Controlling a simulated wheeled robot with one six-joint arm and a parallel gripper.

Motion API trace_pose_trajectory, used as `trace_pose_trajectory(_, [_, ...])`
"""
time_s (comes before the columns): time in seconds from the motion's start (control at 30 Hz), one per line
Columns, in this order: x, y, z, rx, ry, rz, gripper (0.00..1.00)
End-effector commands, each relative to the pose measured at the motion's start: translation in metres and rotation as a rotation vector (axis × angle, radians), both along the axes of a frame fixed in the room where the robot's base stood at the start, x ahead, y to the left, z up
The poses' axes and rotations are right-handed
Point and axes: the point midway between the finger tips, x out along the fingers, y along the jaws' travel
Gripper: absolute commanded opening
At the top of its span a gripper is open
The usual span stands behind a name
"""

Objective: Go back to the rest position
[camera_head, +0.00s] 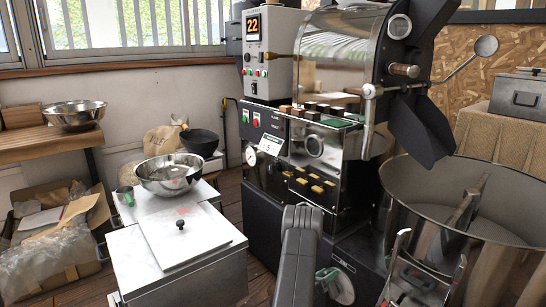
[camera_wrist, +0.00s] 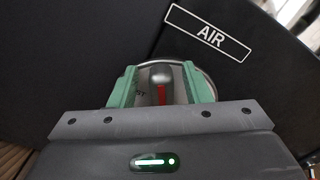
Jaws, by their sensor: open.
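My gripper (camera_wrist: 161,88) has two green fingers spread apart in the wrist view. Between them is a grey knob (camera_wrist: 161,72) with a red mark on a round silver dial, on a dark panel beside a label reading AIR (camera_wrist: 209,36). The fingers flank the knob, with a gap visible on both sides; I cannot tell whether they touch the dial's rim. In the head view, my gripper (camera_head: 328,278) is low at the centre, in front of the roaster's black base and partly cut off by my own grey arm.
The roaster (camera_head: 262,120) with its drum and display stands just behind. A large round cooling bin (camera_head: 478,180) is at the right. A white lidded box (camera_head: 182,235) and a steel bowl (camera_head: 169,174) are at the left. Floor shows between box and roaster.

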Motion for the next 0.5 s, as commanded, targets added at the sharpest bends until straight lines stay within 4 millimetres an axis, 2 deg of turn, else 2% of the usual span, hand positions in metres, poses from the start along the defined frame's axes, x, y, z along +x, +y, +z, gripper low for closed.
trace_pose_trajectory(0.5, [-0.0016,0.003,0.0006,0.003,-0.003,0.002,0.44])
